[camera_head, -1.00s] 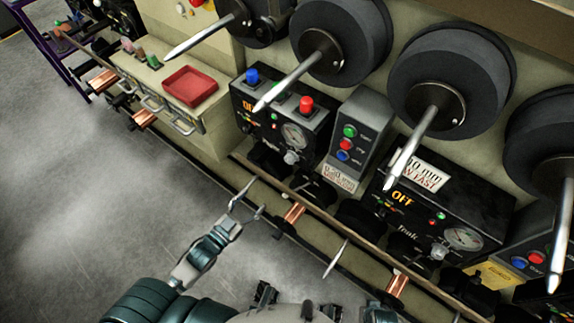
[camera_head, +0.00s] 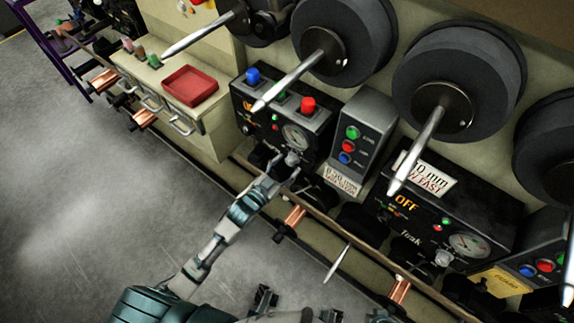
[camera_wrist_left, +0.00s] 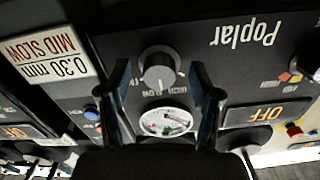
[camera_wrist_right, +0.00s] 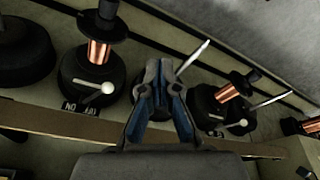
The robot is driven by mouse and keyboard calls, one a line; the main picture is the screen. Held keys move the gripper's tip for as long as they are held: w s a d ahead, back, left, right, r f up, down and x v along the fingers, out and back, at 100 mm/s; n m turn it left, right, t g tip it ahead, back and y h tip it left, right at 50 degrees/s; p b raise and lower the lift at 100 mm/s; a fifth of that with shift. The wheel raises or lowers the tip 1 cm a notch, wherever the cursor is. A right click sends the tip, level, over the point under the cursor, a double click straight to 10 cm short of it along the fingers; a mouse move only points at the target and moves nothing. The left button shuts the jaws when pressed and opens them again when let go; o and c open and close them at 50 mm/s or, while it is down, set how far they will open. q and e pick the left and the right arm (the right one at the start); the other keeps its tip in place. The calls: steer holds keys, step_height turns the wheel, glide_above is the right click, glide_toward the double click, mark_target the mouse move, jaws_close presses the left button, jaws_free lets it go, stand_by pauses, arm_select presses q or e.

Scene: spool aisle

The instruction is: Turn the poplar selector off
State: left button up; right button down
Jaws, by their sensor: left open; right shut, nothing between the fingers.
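The Poplar panel (camera_wrist_left: 245,62) fills much of the left wrist view, upside down, with its name readable. Its grey selector knob (camera_wrist_left: 160,70) has a pale mark and sits above a round gauge (camera_wrist_left: 165,122). An orange OFF display (camera_wrist_left: 265,113) is lit on this panel. My left gripper (camera_wrist_left: 160,84) is open, with a finger on each side of the knob and visible gaps between. In the head view, my left gripper (camera_head: 281,176) is just below the knob (camera_head: 292,158). My right gripper (camera_wrist_right: 160,92) is shut and empty, away from the panel.
Blue, green and red buttons top the panel box (camera_head: 262,92). A grey button box (camera_head: 362,130) and another OFF panel (camera_head: 440,225) stand to the right. Long spindles (camera_head: 290,85) jut out above. A rail (camera_head: 330,222) runs below. A red tray (camera_head: 190,86) is left.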

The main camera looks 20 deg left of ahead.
arm_select(q)
steer(key=shift+w+d, duration=0.1)
steer(key=shift+w, duration=0.05)
steer(key=shift+c, duration=0.2)
steer(key=c, duration=1.1)
steer(key=n+p, duration=0.3)
steer(key=p, duration=0.1)
steer(key=shift+r+n, duration=0.3)
steer(key=shift+n, duration=0.1)
steer(key=n+p, duration=0.3)
steer(key=n, duration=0.1)
steer(key=shift+f+n, duration=0.1)
steer(key=shift+n, duration=0.3)
steer(key=shift+n+p, duration=0.35)
steer(key=shift+n, duration=0.55)
arm_select(e)
steer(key=s+f, duration=0.3)
steer(key=f, duration=1.6)
steer(key=shift+s+d+f+g, duration=0.15)
steer(key=shift+f+g, duration=0.1)
steer(key=shift+g, duration=0.15)
arm_select(q)
steer(key=o, duration=1.1)
steer(key=shift+f, duration=0.15)
